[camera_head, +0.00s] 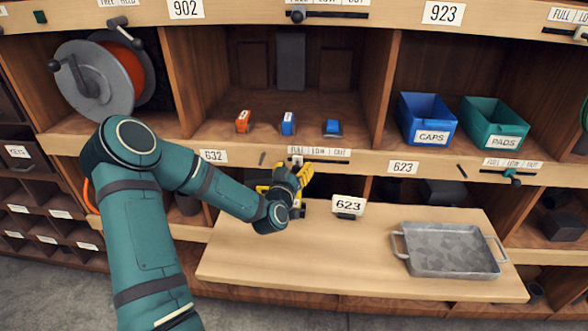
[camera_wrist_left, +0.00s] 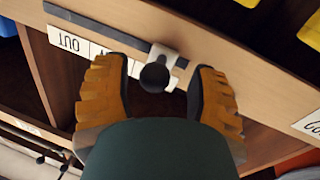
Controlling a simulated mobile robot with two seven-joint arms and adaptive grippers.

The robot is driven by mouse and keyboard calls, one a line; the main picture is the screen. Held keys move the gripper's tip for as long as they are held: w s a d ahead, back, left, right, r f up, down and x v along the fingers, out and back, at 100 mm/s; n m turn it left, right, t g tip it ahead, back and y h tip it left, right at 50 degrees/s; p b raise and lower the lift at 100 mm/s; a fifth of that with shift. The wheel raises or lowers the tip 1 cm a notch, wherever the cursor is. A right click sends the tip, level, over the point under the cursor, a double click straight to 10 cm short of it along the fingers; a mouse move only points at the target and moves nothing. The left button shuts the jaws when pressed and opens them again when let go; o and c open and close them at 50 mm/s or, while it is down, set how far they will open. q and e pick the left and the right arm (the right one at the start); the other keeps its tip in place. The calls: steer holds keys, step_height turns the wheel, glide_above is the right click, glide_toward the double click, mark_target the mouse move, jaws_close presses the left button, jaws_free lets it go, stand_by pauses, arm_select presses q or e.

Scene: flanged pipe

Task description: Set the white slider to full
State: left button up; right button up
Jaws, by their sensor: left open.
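The white slider (camera_head: 297,161) sits on the shelf edge below the middle bay, near the left, FULL end of its FULL-LOW-OUT label (camera_head: 325,152). The left wrist view shows its white body and round black knob (camera_wrist_left: 155,76) on a dark track (camera_wrist_left: 90,27). My left gripper (camera_head: 299,176) is at the slider, coming from below. Its yellow fingers are open, one on each side of the knob, with gaps visible in the left wrist view (camera_wrist_left: 158,95). Part of the label is hidden there behind the slider and a finger. My right gripper is not in view.
Blue (camera_head: 427,118) and green (camera_head: 494,122) bins stand in the right bay. A green slider (camera_head: 511,174) is on the right shelf edge. A reel (camera_head: 95,80) is at left.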

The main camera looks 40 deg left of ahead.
arm_select(q)
steer(key=v, duration=0.7)
steer(key=shift+s, duration=0.25)
stand_by(0.3)
